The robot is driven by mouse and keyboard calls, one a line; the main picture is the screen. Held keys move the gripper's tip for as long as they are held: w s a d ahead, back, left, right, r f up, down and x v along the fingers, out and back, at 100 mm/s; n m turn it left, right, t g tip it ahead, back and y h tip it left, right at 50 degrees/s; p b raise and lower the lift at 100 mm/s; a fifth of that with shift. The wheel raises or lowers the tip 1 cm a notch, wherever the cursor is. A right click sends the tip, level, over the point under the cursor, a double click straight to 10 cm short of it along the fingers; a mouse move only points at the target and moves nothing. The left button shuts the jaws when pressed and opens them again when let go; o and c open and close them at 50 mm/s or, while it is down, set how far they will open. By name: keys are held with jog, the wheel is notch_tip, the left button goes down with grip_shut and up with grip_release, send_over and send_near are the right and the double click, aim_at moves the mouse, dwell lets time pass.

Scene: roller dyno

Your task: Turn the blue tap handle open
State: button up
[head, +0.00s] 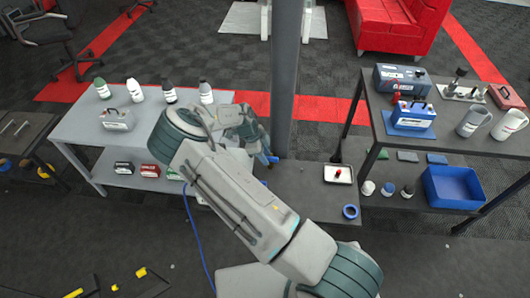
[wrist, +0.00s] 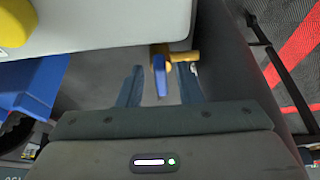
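The blue tap handle (wrist: 159,76) shows in the wrist view, hanging from a brass tap body (wrist: 184,56) just below the edge of a large white body (wrist: 110,25). My gripper (wrist: 160,82) is open, with one finger to the left of the handle and one to the right. Gaps show on both sides of the handle, so neither finger appears to touch it. In the head view my gripper (head: 266,155) is at the end of my outstretched arm, near the grey post. My arm hides much of that area, and the tap cannot be made out clearly there.
A grey post (head: 288,80) stands just beyond my gripper. A grey bench (head: 75,130) with several bottles is at left. A dark table (head: 440,140) at right carries cases and jugs, with a blue bin (head: 453,187) below. A white tray (head: 338,173) lies on the low middle surface.

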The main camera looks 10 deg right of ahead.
aim_at(271, 162)
grip_shut()
